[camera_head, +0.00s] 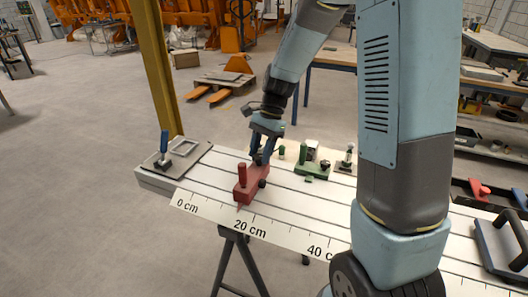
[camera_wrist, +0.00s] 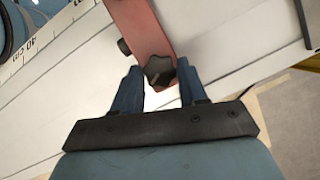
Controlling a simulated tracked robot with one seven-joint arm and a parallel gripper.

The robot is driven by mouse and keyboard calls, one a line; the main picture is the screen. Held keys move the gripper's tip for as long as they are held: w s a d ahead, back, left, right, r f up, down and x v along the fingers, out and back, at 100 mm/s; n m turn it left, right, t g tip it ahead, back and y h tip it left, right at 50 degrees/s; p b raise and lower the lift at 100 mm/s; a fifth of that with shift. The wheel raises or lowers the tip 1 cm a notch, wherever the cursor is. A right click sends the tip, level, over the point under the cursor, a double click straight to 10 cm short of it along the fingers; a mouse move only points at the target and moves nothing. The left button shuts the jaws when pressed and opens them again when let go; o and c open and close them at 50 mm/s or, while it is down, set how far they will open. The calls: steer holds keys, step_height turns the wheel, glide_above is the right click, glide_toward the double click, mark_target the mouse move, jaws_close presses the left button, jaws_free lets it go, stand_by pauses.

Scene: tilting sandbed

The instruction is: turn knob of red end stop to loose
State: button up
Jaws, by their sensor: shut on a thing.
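The red end stop (camera_head: 248,191) sits on the white scaled bed (camera_head: 290,211), near the 20 cm mark, with a red post standing up from it. In the wrist view, the red end stop's body (camera_wrist: 138,27) runs up from between my fingers. Its black star-shaped knob (camera_wrist: 159,71) lies between the fingertips. My gripper (camera_wrist: 160,75) is shut on the knob, with one blue finger on each side. In the head view my gripper (camera_head: 260,158) reaches down to the far end of the end stop and hides most of the knob there.
A green block with posts (camera_head: 312,168) stands on the bed to the right. A grey plate with a blue-handled tool (camera_head: 164,152) lies at the bed's left end, near a yellow post (camera_head: 156,70).

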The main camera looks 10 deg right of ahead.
steer(key=n, duration=0.2)
steer(key=n+g+h, duration=0.1)
steer(key=n, duration=0.1)
steer(key=n+h, duration=0.1)
steer(key=n, duration=0.1)
steer(key=shift+a+n+g, duration=0.3)
steer(key=shift+a, duration=0.05)
steer(key=n+h, duration=0.2)
steer(key=n, duration=0.4)
steer(key=shift+a, duration=0.15)
steer(key=shift+n+h, duration=0.3)
steer(key=o, duration=1)
steer(key=shift+w, duration=0.1)
steer(key=shift+o, duration=0.2)
